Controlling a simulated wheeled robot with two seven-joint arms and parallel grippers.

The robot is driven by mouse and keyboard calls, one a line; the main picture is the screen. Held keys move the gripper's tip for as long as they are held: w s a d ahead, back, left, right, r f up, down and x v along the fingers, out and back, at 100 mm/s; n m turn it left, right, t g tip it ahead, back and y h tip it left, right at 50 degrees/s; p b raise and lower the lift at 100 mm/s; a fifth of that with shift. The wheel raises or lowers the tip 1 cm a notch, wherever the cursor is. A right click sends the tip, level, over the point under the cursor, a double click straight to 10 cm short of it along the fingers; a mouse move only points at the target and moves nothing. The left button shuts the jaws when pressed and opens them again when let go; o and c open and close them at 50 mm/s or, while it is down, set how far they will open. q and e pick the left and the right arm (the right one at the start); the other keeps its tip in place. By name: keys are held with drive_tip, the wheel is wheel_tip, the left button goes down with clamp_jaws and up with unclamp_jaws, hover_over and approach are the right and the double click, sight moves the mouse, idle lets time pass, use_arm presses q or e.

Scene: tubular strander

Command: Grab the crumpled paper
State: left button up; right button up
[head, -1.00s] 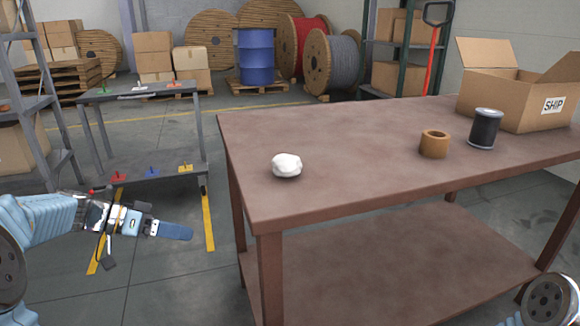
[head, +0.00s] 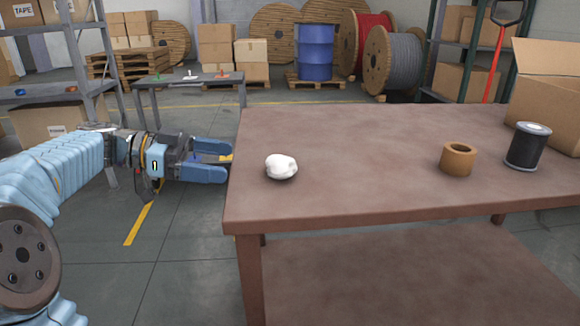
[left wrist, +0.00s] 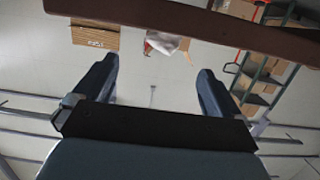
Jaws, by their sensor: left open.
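The crumpled paper (head: 281,167) is a small white lump on the brown table (head: 370,180), near its left edge in the head view. My left gripper (head: 214,158) is just left of that edge, its blue fingers apart and pointing right toward the paper. Nothing shows between the fingers, and they are apart from the paper. In the left wrist view the two open fingers (left wrist: 155,85) show, with a dark brown table edge beyond them. My right gripper is not in view.
A tan ring (head: 458,159), a black spool (head: 528,146) and an open cardboard box (head: 548,95) stand on the table's right side. The tabletop around the paper is clear.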

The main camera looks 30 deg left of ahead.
sight(266, 167)
use_arm(q)
drive_tip(key=x, duration=0.5)
drive_tip(key=shift+w+d+f, duration=0.1)
drive_tip(key=p+x, duration=0.1)
drive_tip(key=x, duration=0.4)
drive_tip(key=shift+w+f, duration=0.2)
drive_tip(key=c, duration=1.1)
